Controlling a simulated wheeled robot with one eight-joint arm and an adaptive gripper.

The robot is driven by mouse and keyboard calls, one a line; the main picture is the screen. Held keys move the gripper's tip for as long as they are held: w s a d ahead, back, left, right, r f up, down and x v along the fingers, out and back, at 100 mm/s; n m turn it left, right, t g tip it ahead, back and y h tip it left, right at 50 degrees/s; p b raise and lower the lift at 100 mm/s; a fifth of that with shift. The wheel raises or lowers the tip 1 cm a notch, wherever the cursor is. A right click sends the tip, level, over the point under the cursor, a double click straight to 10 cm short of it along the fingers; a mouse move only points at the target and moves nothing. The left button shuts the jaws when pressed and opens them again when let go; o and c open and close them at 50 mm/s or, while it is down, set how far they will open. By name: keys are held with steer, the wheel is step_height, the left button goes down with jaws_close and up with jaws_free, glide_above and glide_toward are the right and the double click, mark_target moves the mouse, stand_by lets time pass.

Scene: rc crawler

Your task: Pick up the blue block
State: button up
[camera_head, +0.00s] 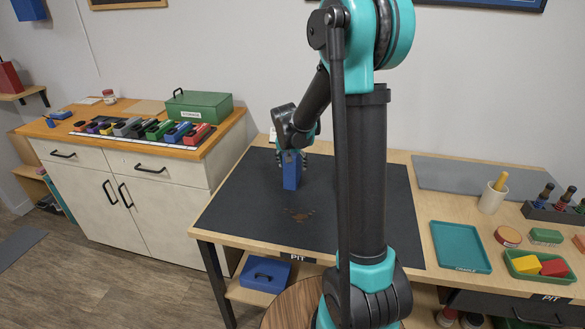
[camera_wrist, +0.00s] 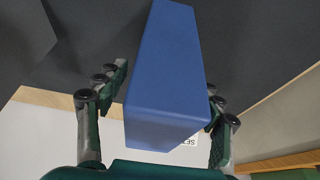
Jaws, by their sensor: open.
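The blue block (camera_head: 291,172) stands upright on the dark mat on the middle table. My gripper (camera_head: 291,155) is at the top of the block, coming from above and behind it. In the wrist view the blue block (camera_wrist: 165,75) fills the middle, between the two fingers of my open gripper (camera_wrist: 168,92). The left finger shows a gap to the block. The right finger is partly hidden behind the block, so I cannot tell whether it touches.
The dark mat (camera_head: 235,205) is mostly clear around the block. To the right are a teal tray (camera_head: 460,247), a cream cup (camera_head: 491,200) and a green tray (camera_head: 520,272) with red and yellow blocks.

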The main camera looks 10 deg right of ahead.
steer(key=shift+w+f, duration=0.1)
steer(key=shift+f, duration=0.1)
steer(key=shift+c, duration=0.6)
jaws_close()
steer(key=shift+r, duration=0.1)
